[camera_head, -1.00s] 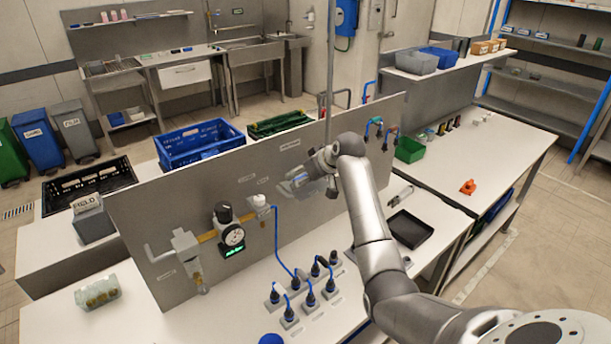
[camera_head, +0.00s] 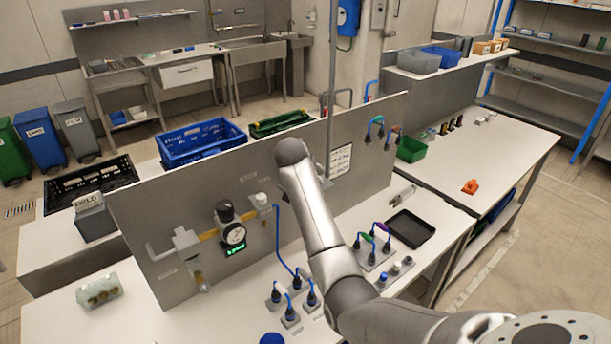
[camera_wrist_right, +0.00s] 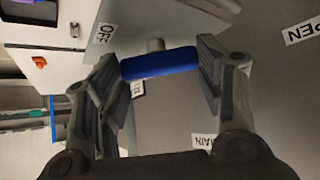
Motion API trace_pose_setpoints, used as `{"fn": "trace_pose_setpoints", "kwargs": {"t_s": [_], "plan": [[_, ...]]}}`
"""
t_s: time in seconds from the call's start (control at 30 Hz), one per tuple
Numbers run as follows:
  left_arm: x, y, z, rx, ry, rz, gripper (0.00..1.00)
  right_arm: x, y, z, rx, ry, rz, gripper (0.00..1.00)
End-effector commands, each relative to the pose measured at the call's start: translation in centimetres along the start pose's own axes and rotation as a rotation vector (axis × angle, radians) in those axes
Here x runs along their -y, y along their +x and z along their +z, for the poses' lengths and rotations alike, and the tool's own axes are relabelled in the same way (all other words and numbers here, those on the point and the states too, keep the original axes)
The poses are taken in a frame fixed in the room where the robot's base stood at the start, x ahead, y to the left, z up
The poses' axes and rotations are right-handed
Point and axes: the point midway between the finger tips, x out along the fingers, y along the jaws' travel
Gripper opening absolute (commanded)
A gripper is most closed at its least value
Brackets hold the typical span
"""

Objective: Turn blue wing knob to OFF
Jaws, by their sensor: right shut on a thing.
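The blue wing knob (camera_wrist_right: 160,64) shows in the right wrist view as a short blue bar on a light grey stem. It lies crosswise between the two dark fingers of my right gripper (camera_wrist_right: 158,72), which is shut on it end to end. An OFF label (camera_wrist_right: 103,33) is on the panel near the left finger. A MAIN label (camera_wrist_right: 203,142) is below the knob and an OPEN label (camera_wrist_right: 300,30) is at the right. In the head view, my right arm hides the knob and most of the gripper in front of the grey panel (camera_head: 148,213). My left gripper is out of view.
A regulator with a round gauge (camera_head: 234,235) and a blue hose (camera_head: 277,235) are on the panel, left of my right arm. Plugs with blue cables (camera_head: 290,310) stand on the bench below. A black tray (camera_head: 411,231) lies to the right.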

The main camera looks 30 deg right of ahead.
Motion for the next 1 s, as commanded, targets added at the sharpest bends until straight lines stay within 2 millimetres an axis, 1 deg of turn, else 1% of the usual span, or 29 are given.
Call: {"fn": "trace_pose_setpoints", "kwargs": {"t_s": [0.03, 0.27, 0.5, 0.8, 1.0], "plan": [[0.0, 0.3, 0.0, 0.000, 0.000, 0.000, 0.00, 0.3, 0.0, 0.1, 0.001, 0.030, 0.028, 0.39], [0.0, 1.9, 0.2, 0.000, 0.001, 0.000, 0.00, 0.5, 0.2, 0.2, 0.001, 0.184, 0.183, 0.39], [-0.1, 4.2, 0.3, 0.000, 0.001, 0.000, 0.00, 0.6, 0.3, 0.1, 0.000, 0.327, 0.327, 0.39], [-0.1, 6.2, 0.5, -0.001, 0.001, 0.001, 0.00, 0.6, 0.3, 0.0, 0.001, 0.437, 0.436, 0.39], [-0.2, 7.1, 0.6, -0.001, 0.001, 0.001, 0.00, 0.7, 0.3, 0.0, 0.002, 0.484, 0.483, 0.39]]}}
